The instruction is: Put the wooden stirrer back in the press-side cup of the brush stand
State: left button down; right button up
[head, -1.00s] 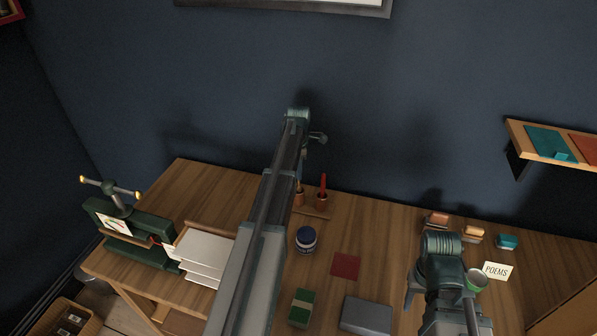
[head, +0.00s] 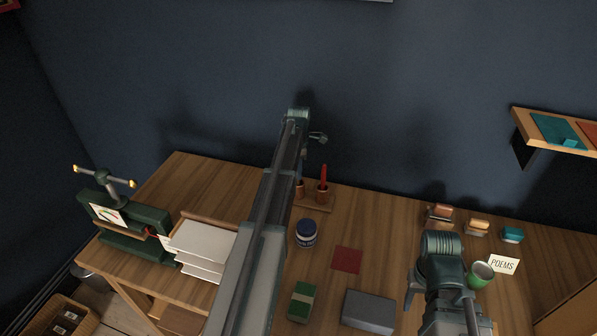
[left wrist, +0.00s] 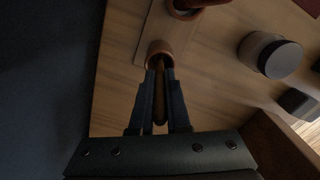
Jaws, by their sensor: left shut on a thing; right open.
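The brush stand (head: 314,207) is at the back of the desk, with two copper cups. The left cup, on the press side (head: 299,189), is partly hidden by my left arm. The right cup (head: 323,195) holds a red-handled brush (head: 323,173). My left gripper (left wrist: 160,72) is shut on the wooden stirrer (left wrist: 161,108). In the left wrist view the stirrer's far end shows within the rim of the press-side cup (left wrist: 157,48); I cannot tell how deep. My right gripper (head: 440,285) is open over the desk's right part.
A green press (head: 130,222) and a paper stack (head: 203,245) stand left. A blue-labelled jar (head: 306,233) is in front of the stand. A red square (head: 347,260), green block (head: 301,302), grey box (head: 368,311) and green cup (head: 481,274) occupy the front and right.

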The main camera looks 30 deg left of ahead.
pick_arm(q)
jog(key=shift+f+b, duration=0.5)
jog(key=shift+f, duration=0.05)
jog(key=c, duration=0.8)
grip_release()
jog(key=shift+r, duration=0.2)
notch_tip(320, 180, up, 14)
jog(key=p, duration=1.4)
jog(key=shift+f, duration=0.2)
jog(key=shift+f, duration=0.1)
